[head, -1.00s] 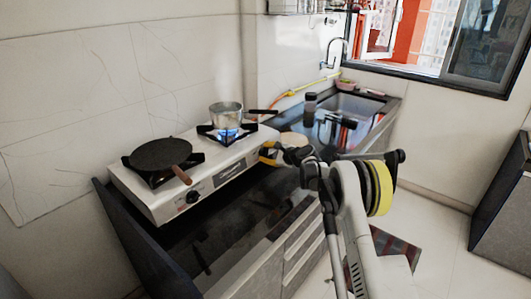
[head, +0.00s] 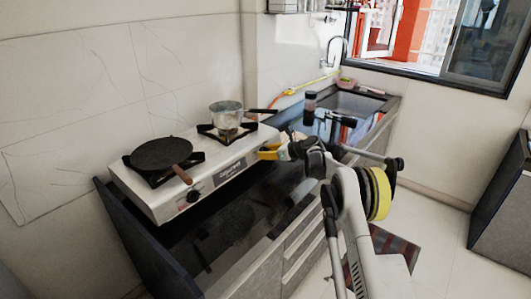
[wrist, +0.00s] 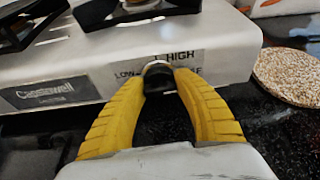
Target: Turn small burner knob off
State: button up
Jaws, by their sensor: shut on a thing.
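The small burner knob (wrist: 158,78) is on the stove's front panel, between my yellow fingertips in the wrist view. My gripper (wrist: 158,72) is shut on it; the fingers touch it from both sides. In the head view my gripper (head: 266,153) is at the right end of the stove front and hides the knob. The white stove (head: 215,165) stands on the dark counter. A small pot (head: 226,108) sits on the small right burner (head: 212,131). No blue flame shows under the pot.
A dark pan (head: 160,153) with a brown handle rests on the left burner, above another knob (head: 192,196). A round cork mat (wrist: 287,76) lies right of the stove. A sink (head: 358,104) is at the back right. The pot's handle points right.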

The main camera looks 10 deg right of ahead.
jog(key=shift+m, duration=0.3)
dwell(0.4)
jog(key=o, duration=1.2)
jog(key=v, duration=1.2)
jog(key=shift+w, duration=0.1)
jog(key=shift+r, duration=0.1)
